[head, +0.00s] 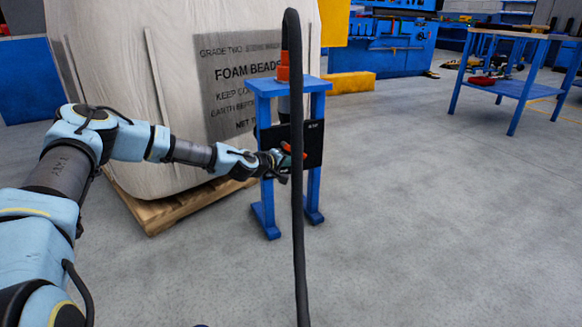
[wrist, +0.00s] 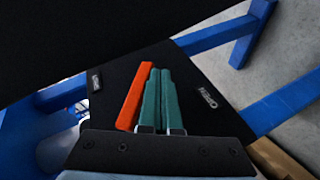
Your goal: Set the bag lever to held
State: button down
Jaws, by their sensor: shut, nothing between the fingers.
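The bag lever (head: 287,147) is orange and sits at a black panel on a blue stand. In the wrist view the orange lever (wrist: 130,97) stands slanted just left of my fingers, close along the left finger; I cannot tell whether they touch. My gripper (wrist: 159,72) has teal fingers pressed together side by side, with nothing between them. In the head view my gripper (head: 280,165) is at the left part of the panel, partly hidden.
A large foam beads bag (head: 180,60) stands on a wooden pallet (head: 160,212) behind my arm. A black hose (head: 297,210) hangs in front of the blue stand (head: 262,190). A blue table (head: 520,85) is at the far right.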

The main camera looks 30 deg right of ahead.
jog(key=shift+s+d+r+p, duration=0.1)
jog(key=shift+d+r+p, duration=0.25)
jog(key=shift+d, duration=0.35)
dwell(1.2)
